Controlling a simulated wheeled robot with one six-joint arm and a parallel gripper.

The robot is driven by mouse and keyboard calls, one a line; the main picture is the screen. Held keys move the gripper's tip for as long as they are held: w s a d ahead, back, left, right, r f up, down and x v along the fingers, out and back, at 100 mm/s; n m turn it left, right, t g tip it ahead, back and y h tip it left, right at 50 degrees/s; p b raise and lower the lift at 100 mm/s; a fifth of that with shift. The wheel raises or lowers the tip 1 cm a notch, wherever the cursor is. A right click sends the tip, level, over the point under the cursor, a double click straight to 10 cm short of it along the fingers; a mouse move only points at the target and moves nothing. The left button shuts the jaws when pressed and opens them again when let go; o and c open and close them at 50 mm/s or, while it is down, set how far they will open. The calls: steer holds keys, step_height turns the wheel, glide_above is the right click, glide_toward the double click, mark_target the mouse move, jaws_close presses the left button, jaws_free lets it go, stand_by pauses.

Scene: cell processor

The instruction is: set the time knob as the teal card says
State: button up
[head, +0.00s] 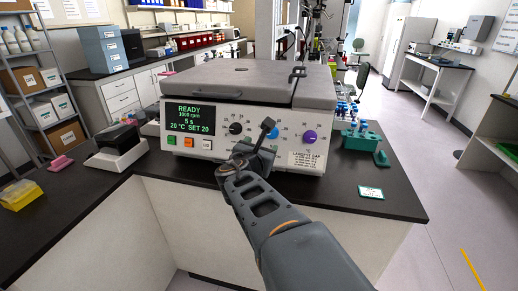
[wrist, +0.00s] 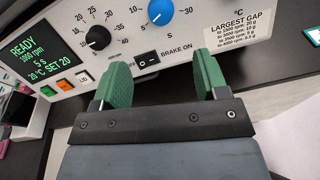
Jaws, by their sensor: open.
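The time knob (wrist: 160,12) is blue, marked S, with 5 at its lower left and 30 at its right; its top is cut off in the wrist view. In the head view my arm hides it. The display (head: 189,115) reads READY, 1000 rpm, 5 s, 20 °C SET 20. The teal card (head: 370,193) lies on the dark counter at right; its writing is too small to read. My gripper (wrist: 161,63) is open and empty, its green fingers apart below the blue knob, in front of the panel. It also shows in the head view (head: 262,138).
A black knob (wrist: 98,38) sits left of the blue one, and a purple knob (head: 309,137) to the right. A brake switch (wrist: 147,60) is between the fingers' line and the knobs. A green tube rack (head: 362,143) stands right of the machine. Counter before the card is clear.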

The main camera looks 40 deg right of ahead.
steer(key=shift+s+a+r, duration=0.1)
steer(key=shift+s+a, duration=0.3)
steer(key=shift+a, duration=0.2)
stand_by(0.3)
steer(key=s+a+f+m+g+y, duration=0.25)
steer(key=f+m, duration=0.25)
steer(key=m, duration=0.3)
steer(key=s+a+f+m+g+y, duration=0.1)
steer(key=a+f+m+g+y, duration=0.2)
steer(key=m, duration=0.5)
steer(key=a+f+m+y+p, duration=0.1)
steer(key=a+f+m+y, duration=0.1)
steer(key=a, duration=0.6)
steer(key=a+f+m+t+y+p, duration=0.1)
steer(key=a+f+m+y+p, duration=0.1)
steer(key=a+y, duration=0.4)
steer(key=a+m, duration=0.1)
steer(key=a, duration=0.2)
steer(key=shift+a+m, duration=0.15)
steer(key=shift+m, duration=0.25)
